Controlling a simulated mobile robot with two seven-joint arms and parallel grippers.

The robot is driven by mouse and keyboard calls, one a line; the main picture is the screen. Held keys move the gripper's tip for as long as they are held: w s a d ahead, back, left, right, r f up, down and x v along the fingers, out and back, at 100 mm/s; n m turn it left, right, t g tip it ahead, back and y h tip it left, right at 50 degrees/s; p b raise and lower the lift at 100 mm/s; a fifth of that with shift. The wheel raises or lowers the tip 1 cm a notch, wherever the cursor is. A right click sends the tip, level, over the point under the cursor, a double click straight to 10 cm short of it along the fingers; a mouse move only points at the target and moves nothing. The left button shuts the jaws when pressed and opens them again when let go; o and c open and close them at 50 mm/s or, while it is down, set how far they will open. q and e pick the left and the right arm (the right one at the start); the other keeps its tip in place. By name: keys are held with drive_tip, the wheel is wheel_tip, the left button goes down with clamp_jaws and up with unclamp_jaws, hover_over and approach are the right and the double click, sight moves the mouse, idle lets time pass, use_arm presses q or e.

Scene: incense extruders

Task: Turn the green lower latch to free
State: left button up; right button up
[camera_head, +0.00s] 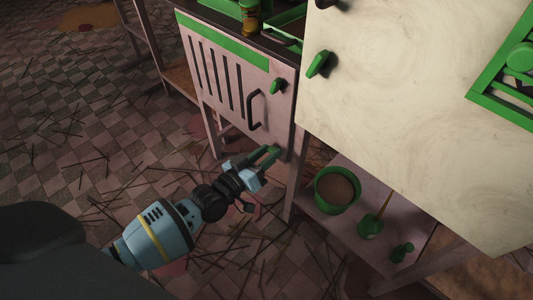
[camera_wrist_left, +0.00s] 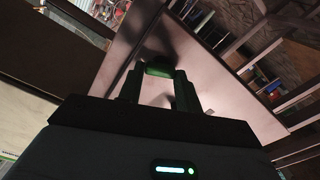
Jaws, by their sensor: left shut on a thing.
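The green lower latch (camera_head: 269,152) is at the bottom of the slatted cabinet door (camera_head: 225,75), partly hidden by my gripper. My left gripper (camera_head: 258,165) is at this latch, with its fingers shut on it. In the left wrist view the green latch (camera_wrist_left: 159,70) shows between the two dark fingertips (camera_wrist_left: 158,78). Its exact turn angle is hard to tell. A green upper latch (camera_head: 278,86) is on the same door, above the dark handle (camera_head: 254,110). The door looks closed. My right gripper is not in view.
A large pale panel (camera_head: 400,110) with a green knob (camera_head: 317,64) stands to the right. Below it, a low shelf (camera_head: 335,225) holds a green pot (camera_head: 337,189) and small green items (camera_head: 371,225). Thin sticks litter the tiled floor (camera_head: 80,140).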

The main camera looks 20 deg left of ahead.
use_arm(q)
drive_tip(key=shift+n, duration=0.9)
drive_tip(key=n, duration=0.2)
drive_tip(key=shift+f+n, duration=0.1)
drive_tip(key=shift+n, duration=0.3)
drive_tip(key=n+b, duration=0.1)
drive_tip(key=n, duration=0.2)
drive_tip(key=shift+n, duration=0.5)
drive_tip(key=o, duration=1)
drive_tip(key=shift+n, duration=0.3)
drive_tip(key=shift+a, duration=0.1)
